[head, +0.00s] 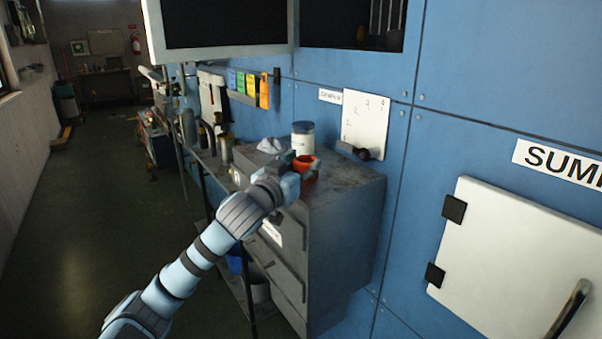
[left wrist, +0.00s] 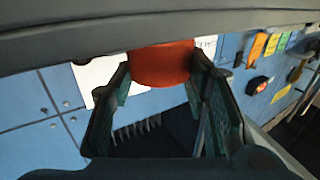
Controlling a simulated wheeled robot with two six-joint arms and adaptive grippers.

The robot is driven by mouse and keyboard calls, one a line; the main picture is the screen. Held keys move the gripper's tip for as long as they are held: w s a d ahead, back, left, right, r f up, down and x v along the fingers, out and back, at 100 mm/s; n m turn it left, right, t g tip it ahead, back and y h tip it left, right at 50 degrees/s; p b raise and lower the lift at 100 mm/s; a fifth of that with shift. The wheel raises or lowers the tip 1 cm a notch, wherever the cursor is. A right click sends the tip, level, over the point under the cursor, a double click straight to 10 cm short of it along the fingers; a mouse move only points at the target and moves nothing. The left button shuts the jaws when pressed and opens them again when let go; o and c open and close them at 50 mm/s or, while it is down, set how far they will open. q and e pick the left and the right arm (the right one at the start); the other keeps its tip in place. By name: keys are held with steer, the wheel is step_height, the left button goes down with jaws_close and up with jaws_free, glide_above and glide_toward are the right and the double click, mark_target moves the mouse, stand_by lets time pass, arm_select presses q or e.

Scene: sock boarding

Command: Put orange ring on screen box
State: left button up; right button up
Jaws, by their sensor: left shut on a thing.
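The orange ring (head: 307,163) is at the fingers of my left gripper (head: 294,176), over the front edge of the grey cabinet top. In the left wrist view the orange ring (left wrist: 161,62) sits between the two dark fingertips of my left gripper (left wrist: 160,75), which is shut on it. I cannot tell whether the ring touches the cabinet top. A pale-framed box with a dark screen (head: 225,25) is on the blue wall at the top, partly cut off; it looks like the screen box. My right gripper is not in view.
The grey cabinet (head: 345,215) carries a white jar (head: 303,138), a crumpled pale cloth (head: 270,146) and a dark knob-like object (head: 362,154). Coloured tags (head: 250,86) hang on the wall. A white hatch (head: 510,265) is at right. The floor at left is clear.

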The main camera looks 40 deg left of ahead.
arm_select(q)
steer(key=shift+f, duration=0.1)
steer(key=o, duration=1.1)
steer(key=shift+o, duration=0.4)
